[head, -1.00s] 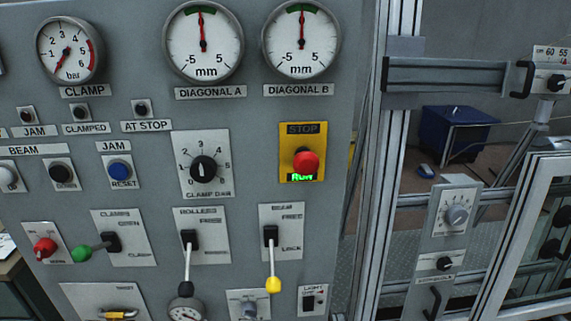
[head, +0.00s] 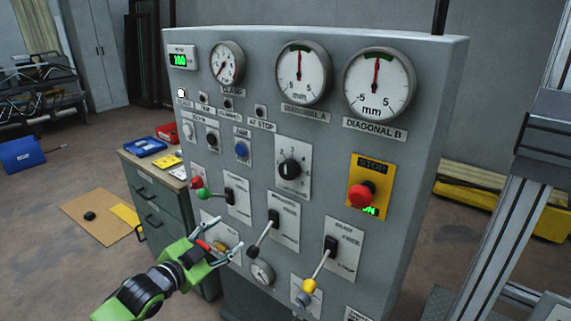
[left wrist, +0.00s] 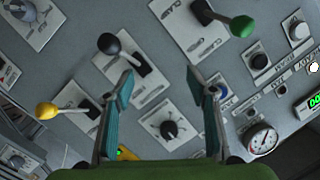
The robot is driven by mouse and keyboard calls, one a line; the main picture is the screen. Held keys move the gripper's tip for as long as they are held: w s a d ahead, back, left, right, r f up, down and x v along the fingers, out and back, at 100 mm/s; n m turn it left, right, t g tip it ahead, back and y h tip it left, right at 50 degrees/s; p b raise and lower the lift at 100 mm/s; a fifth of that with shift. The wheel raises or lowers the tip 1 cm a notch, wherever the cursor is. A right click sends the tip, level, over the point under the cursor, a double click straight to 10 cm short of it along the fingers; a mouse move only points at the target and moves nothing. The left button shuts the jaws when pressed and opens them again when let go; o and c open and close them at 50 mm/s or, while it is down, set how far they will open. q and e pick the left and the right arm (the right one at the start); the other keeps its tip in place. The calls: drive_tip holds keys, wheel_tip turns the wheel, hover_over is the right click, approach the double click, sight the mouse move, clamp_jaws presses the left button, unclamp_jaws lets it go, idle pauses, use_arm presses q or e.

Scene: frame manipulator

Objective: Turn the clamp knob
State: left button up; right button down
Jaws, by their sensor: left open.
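The clamp knob (head: 290,168) is a round black knob on a white plate with a numbered scale, in the middle of the grey control panel. In the left wrist view the clamp knob (left wrist: 169,129) shows between my fingers, on its scaled plate. My left gripper (head: 227,235) is green with pale fingers, open and empty. In the head view it is in front of the panel's lower left, below and left of the knob and apart from it. Its two fingers (left wrist: 160,84) stand apart in the left wrist view. My right gripper is not in view.
Levers with green (head: 204,194), black (head: 253,252) and yellow (head: 309,286) ends stick out from the panel (head: 420,80). A red stop button (head: 361,196) is right of the knob. A green drawer cabinet (head: 160,208) stands left of the panel. Metal framing (head: 505,190) rises at right.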

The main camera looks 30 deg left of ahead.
sight(286, 172)
use_arm(q)
drive_tip(key=d+r+m+t+h, duration=0.1)
drive_tip(key=d+r+m+h, duration=0.1)
drive_tip(key=d+r, duration=0.45)
drive_tip(key=d+r+m+t+h, duration=0.1)
drive_tip(key=d+r+m+t, duration=0.15)
drive_tip(key=r, duration=0.65)
drive_tip(key=shift+n+g, duration=0.25)
drive_tip(key=shift+g, duration=0.2)
drive_tip(key=w+p, duration=0.1)
drive_tip(key=w, duration=0.2)
drive_tip(key=w+p, duration=0.1)
drive_tip(key=w, duration=0.3)
drive_tip(key=w+d+p, duration=0.1)
drive_tip(key=w+p, duration=0.1)
drive_tip(key=w, duration=0.2)
drive_tip(key=shift+w+r, duration=0.2)
drive_tip(key=shift+r, duration=0.15)
drive_tip(key=shift+w+d+f, duration=0.15)
drive_tip(key=shift+w, duration=0.65)
drive_tip(key=c, duration=1.1)
